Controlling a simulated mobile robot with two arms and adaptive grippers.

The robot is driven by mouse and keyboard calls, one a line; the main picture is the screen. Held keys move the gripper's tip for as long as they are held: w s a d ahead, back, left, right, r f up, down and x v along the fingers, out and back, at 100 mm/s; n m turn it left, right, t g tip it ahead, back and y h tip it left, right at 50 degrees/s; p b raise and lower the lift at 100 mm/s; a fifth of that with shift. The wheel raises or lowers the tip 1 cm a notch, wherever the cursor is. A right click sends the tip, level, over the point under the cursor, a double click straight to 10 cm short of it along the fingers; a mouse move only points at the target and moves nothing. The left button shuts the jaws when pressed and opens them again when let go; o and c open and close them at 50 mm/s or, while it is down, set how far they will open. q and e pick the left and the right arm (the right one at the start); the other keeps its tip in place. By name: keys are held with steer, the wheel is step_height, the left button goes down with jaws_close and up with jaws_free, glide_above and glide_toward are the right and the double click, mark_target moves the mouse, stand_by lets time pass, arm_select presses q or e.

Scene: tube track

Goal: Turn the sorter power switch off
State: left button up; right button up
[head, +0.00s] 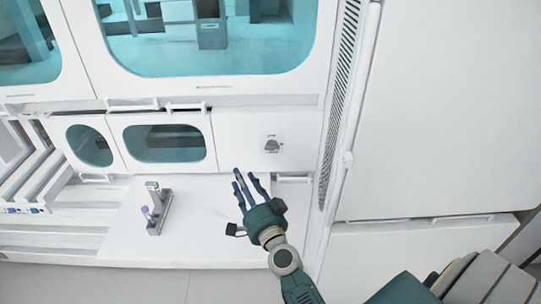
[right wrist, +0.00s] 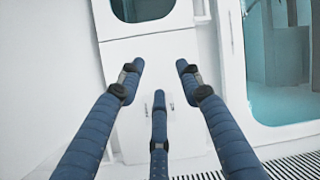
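The power switch (head: 271,145) is a small grey rotary knob with dark print around it. It sits on the white front panel (head: 236,128) of the machine, right of the small teal window. My right gripper (head: 250,180) is just below and left of the switch, apart from it in the head view, with its blue fingers spread and empty. In the right wrist view the fingers (right wrist: 160,75) are wide apart facing the panel. The middle finger mostly covers the switch area there, so the knob's setting is hard to read. My left gripper is not in view.
A small grey rack (head: 158,215) with a few tubes stands on the white ledge (head: 190,240), left of my right gripper. A vertical vent grille (head: 340,95) and a projecting edge lie right of the switch. Large teal windows (head: 210,55) are above.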

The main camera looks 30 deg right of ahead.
mark_target(272, 147)
steer(key=d+f+m+g+h, duration=0.2)
steer(key=d+m+g+h, duration=0.1)
steer(key=d+m+h, duration=0.55)
steer(key=shift+y, duration=0.95)
steer(key=x, duration=0.3)
steer(key=d+x, duration=0.1)
steer(key=x, duration=0.3)
steer(key=b+x, duration=0.1)
steer(key=x, duration=0.3)
steer(key=shift+s+d+f, duration=0.1)
steer(key=shift+s+d, duration=0.05)
steer(key=shift+s, duration=0.25)
jaws_close()
